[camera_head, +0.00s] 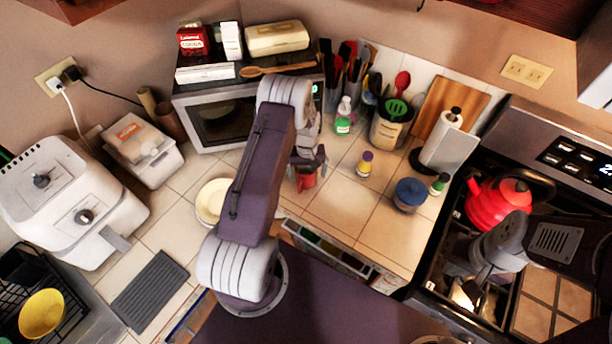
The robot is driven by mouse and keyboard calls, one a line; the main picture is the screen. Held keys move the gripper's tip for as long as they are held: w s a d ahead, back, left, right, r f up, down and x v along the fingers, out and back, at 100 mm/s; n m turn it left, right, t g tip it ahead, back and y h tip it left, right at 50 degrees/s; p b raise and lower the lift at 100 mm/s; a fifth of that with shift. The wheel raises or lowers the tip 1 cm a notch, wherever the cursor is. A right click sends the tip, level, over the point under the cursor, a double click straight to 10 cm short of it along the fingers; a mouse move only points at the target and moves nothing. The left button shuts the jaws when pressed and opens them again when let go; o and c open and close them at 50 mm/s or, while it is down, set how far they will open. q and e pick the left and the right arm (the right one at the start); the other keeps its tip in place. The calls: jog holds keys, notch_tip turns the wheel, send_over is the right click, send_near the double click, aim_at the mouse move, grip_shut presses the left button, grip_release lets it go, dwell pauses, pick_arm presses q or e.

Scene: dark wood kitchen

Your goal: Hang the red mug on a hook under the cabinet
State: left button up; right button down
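The red mug (307,182) is on or just above the tiled counter, right of the microwave's front, partly covered by my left gripper. My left gripper (308,166) points down at the mug, with its fingers around or just above the mug's top. I cannot tell whether they touch it or grip it. My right gripper (466,285) hangs low over the stove front at the right; its fingers are dark and unclear. The underside of the cabinet (545,12) shows at the top right. A small dark hook (420,6) shows at the top edge.
A microwave (222,122) stands behind the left arm. Utensil crocks, a green soap bottle (343,122), a yellow bottle (365,164) and a blue jar (409,194) stand right of the mug. A red kettle (492,203) sits on the stove. Some counter in front is clear.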

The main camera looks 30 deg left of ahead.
pick_arm(q)
jog(key=shift+s+a+r, duration=0.1)
jog(key=shift+s, duration=0.05)
jog(key=c, duration=1.7)
jog(key=shift+o, duration=0.2)
jog(key=shift+r, duration=0.1)
jog(key=shift+r, duration=0.3)
notch_tip(320, 180, up, 3)
jog(key=shift+f+b, duration=0.1)
jog(key=shift+b, duration=0.85)
jog(key=s+d+r+b, duration=0.2)
jog(key=d+r, duration=0.5)
jog(key=d, duration=0.4)
jog(key=shift+s+d+r+b, duration=0.2)
jog(key=shift+d+b, duration=0.1)
jog(key=shift+b, duration=0.1)
